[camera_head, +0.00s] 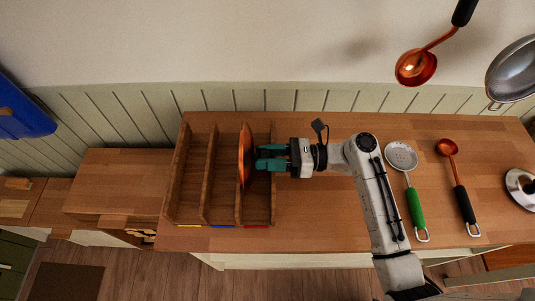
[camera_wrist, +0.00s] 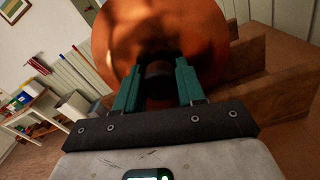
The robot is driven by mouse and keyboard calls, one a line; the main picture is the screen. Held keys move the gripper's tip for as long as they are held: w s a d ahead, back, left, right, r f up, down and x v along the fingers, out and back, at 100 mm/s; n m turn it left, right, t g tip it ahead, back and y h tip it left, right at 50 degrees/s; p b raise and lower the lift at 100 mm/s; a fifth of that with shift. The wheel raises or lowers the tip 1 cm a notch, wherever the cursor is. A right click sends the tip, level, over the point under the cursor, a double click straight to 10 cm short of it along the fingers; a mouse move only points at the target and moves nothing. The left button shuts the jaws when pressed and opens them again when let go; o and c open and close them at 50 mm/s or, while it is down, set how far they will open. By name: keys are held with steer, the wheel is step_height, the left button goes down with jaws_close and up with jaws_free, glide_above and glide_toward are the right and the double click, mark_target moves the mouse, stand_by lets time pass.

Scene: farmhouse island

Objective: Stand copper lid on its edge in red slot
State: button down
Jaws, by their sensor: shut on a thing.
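The copper lid (camera_head: 245,157) is upright on its edge in the head view, seen nearly edge-on at the wooden rack (camera_head: 168,205). It is over the divider between the blue-marked and red-marked slots, at the left side of the red slot (camera_head: 259,205). I cannot tell whether it touches the rack floor. My gripper (camera_head: 262,158) comes from the right and is shut on the lid's dark knob. In the wrist view the lid's round face (camera_wrist: 120,30) fills the top middle, and the teal fingers of my gripper (camera_wrist: 157,88) flank the knob (camera_wrist: 157,70).
A red marker (camera_head: 256,227) and a blue marker (camera_head: 222,226) are on the rack's front edge. A green-handled skimmer (camera_head: 415,208) and a copper ladle (camera_head: 460,192) lie to the right on the counter (camera_head: 310,220). Another copper ladle (camera_head: 416,67) hangs above.

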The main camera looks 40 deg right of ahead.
steer(key=shift+f, duration=0.15)
steer(key=c, duration=0.6)
jaws_free()
steer(key=shift+o, duration=0.5)
steer(key=shift+f, duration=0.1)
steer(key=o, duration=0.4)
steer(key=shift+s+f, duration=0.1)
